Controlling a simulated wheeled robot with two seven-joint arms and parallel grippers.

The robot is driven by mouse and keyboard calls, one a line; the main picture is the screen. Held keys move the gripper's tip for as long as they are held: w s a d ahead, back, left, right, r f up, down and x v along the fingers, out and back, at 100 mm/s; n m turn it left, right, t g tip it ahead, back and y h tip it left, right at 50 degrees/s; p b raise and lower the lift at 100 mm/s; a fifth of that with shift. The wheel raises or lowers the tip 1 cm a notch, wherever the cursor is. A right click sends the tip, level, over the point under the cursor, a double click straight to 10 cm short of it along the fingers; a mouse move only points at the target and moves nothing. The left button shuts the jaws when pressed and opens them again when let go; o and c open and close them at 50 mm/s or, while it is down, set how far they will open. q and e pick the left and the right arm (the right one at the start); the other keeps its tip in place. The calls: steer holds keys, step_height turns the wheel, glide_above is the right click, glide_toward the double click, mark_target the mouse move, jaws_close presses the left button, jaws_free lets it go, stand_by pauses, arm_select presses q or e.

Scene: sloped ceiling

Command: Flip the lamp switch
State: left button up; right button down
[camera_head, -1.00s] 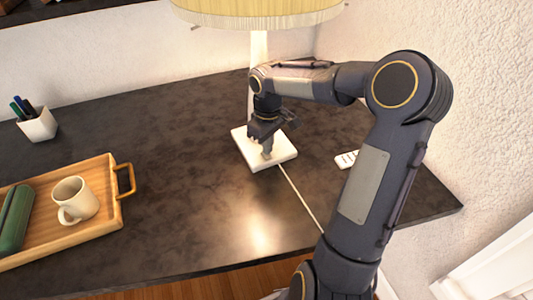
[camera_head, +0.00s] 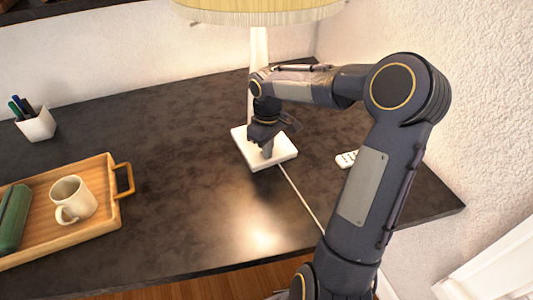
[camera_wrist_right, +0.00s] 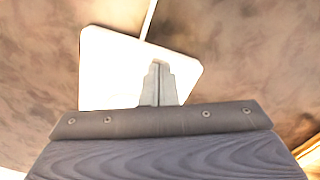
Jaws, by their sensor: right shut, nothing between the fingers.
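The lamp stands on the dark desk, with its pleated cream shade (camera_head: 262,12) cut off at the top of the head view. Its pale post (camera_head: 258,48) runs down to a square white base (camera_head: 282,158). My right gripper (camera_head: 267,152) points down over the base, with its fingertips at or just above the top surface; I cannot tell whether they touch. In the right wrist view the fingers (camera_wrist_right: 158,72) are shut together against the bright white base (camera_wrist_right: 110,65). The switch itself cannot be made out; the gripper may cover it. My left gripper is not in view.
A white cord (camera_head: 301,198) runs from the base to the desk's front edge. A small white remote-like item (camera_head: 346,159) lies right of the base. A wooden tray (camera_head: 95,230) with a mug (camera_head: 74,200) and green case (camera_head: 14,217) is at left, below a pen cup (camera_head: 36,124).

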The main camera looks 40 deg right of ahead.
steer(key=shift+f, duration=0.15)
step_height(320, 180, up, 7)
steer(key=p, duration=0.6)
stand_by(0.3)
steer(key=shift+s, duration=0.1)
stand_by(0.4)
